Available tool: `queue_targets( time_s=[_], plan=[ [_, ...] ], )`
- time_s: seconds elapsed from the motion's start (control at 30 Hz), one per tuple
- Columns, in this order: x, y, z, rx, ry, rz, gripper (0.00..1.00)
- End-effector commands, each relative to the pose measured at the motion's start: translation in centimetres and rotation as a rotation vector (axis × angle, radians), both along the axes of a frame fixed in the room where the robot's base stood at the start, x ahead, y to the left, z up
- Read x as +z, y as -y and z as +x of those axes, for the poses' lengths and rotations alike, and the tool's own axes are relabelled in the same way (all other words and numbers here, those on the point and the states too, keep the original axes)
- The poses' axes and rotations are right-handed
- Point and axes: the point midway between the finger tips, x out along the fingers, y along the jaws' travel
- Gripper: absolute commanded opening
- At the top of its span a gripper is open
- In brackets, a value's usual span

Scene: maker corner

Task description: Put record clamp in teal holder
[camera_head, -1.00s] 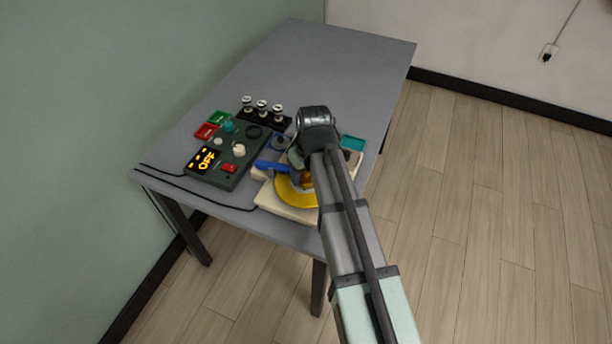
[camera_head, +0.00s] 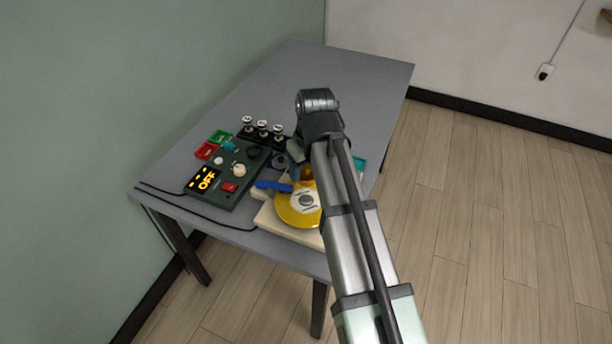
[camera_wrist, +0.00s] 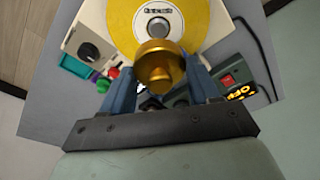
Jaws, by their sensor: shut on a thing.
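The record clamp (camera_wrist: 160,62) is a gold knob between the two blue fingers of my gripper (camera_wrist: 161,76) in the wrist view. My gripper is shut on it. In the head view the clamp (camera_head: 306,173) shows as a small gold-brown patch beside my arm, above and apart from the record's centre. The teal holder (camera_head: 360,164) is at the right edge of the table, partly hidden by my arm. It also shows in the wrist view (camera_wrist: 78,66), left of my gripper.
A yellow record (camera_head: 293,217) with a white label lies on the cream turntable (camera_head: 268,219). A rack of posts (camera_head: 263,131) stands farther back. The far table is clear.

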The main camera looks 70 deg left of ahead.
Motion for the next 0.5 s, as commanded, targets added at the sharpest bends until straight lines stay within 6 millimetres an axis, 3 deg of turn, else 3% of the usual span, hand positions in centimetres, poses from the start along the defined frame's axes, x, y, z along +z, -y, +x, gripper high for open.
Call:
queue_targets(
  time_s=[0.17, 0.27, 0.5],
  plan=[
    [0.2, 0.5, 2.3, -0.033, 0.0, -0.001, 0.21],
    [-0.9, 0.8, 5.0, -0.071, 0.0, -0.001, 0.21],
    [-4.4, -2.2, 13.7, -0.17, -0.001, -0.002, 0.21]
  ],
)
